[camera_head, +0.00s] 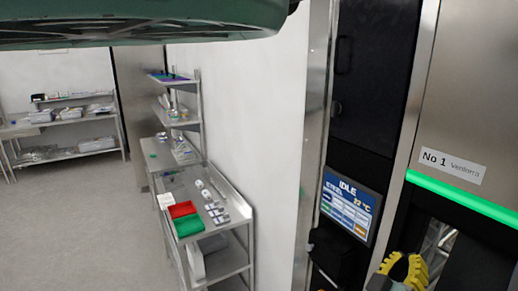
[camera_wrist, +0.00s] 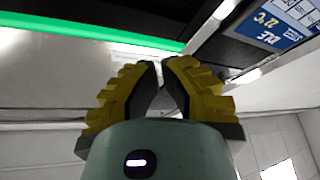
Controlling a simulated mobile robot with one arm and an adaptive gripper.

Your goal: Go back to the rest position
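My gripper (camera_wrist: 159,66) has yellow ribbed fingers with dark inner pads. In the wrist view the fingertips come almost together, with only a thin gap at the tips and nothing held between them. In the head view my gripper (camera_head: 405,268) shows at the bottom right, in front of the washer's dark lower opening. The washer (camera_head: 470,90) has a steel front, a "No 1" label and a lit green strip (camera_head: 462,197). Most of my arm is out of the head view.
The washer's screen (camera_head: 348,206) reads IDLE, 22 °C, close left of my gripper. A steel shelf cart (camera_head: 232,240) with a red bin (camera_head: 181,210) and a green bin (camera_head: 189,226) stands along the white wall. Another rack (camera_head: 70,153) is at far left. The grey floor (camera_head: 80,225) at left is clear.

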